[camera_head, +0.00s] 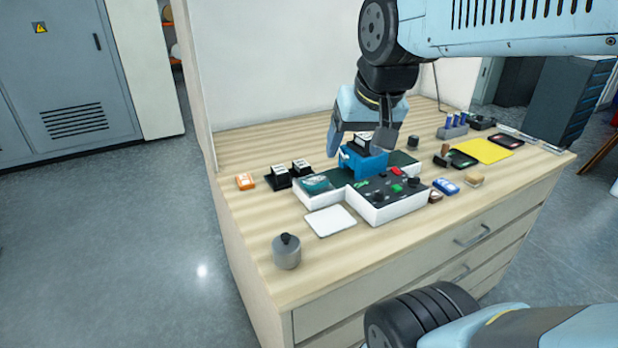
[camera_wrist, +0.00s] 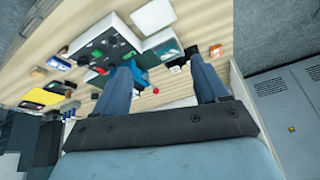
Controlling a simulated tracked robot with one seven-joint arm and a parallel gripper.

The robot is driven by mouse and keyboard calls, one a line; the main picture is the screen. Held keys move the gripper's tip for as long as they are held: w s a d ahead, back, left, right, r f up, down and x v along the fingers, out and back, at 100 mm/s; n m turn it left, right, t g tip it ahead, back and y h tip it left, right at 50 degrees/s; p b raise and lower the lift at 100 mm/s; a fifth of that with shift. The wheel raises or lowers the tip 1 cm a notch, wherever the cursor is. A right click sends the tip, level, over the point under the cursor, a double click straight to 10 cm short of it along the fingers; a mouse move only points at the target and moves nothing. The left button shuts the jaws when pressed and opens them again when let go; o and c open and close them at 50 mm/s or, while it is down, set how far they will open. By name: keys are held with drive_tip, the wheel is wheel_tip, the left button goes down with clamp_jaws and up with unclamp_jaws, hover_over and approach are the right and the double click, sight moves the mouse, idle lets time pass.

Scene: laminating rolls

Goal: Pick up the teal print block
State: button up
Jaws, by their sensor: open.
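A blue-teal block (camera_head: 362,162), which I take to be the teal print block, sits at the back of a white and dark control unit (camera_head: 395,207) on the wooden table. My gripper (camera_head: 362,146) is open above it, fingers pointing down, one on each side in the picture. In the wrist view, the block (camera_wrist: 140,76) shows beside the left finger, partly hidden by it, and the space between the fingers of my gripper (camera_wrist: 163,60) holds nothing gripped. I cannot tell whether a finger touches the block. A flat teal-patterned plate (camera_head: 317,184) lies on the unit's left part.
An orange block (camera_head: 245,181) and two black-and-white blocks (camera_head: 290,173) stand to the left. A white pad (camera_head: 330,221) and a grey knobbed weight (camera_head: 286,252) lie in front. A yellow sheet (camera_head: 482,151) and several small items are right.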

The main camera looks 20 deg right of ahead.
drive_tip(key=shift+o, duration=0.3)
drive_tip(key=w+m+g, duration=0.2)
drive_tip(key=w+m, duration=0.4)
drive_tip(key=w, duration=0.5)
drive_tip(key=shift+w+d+f+m, duration=0.15)
drive_tip(key=shift+f+m, duration=0.25)
drive_tip(key=m+g, duration=0.3)
drive_tip(key=m, duration=0.4)
hover_over(315, 179)
wheel_tip(315, 179, down, 6)
drive_tip(key=r, duration=0.1)
wheel_tip(315, 179, down, 15)
drive_tip(key=shift+w+r, duration=0.1)
drive_tip(key=shift+r, duration=0.1)
drive_tip(key=c, duration=1.1)
drive_tip(key=shift+r, duration=0.1)
drive_tip(key=shift+c, duration=0.2)
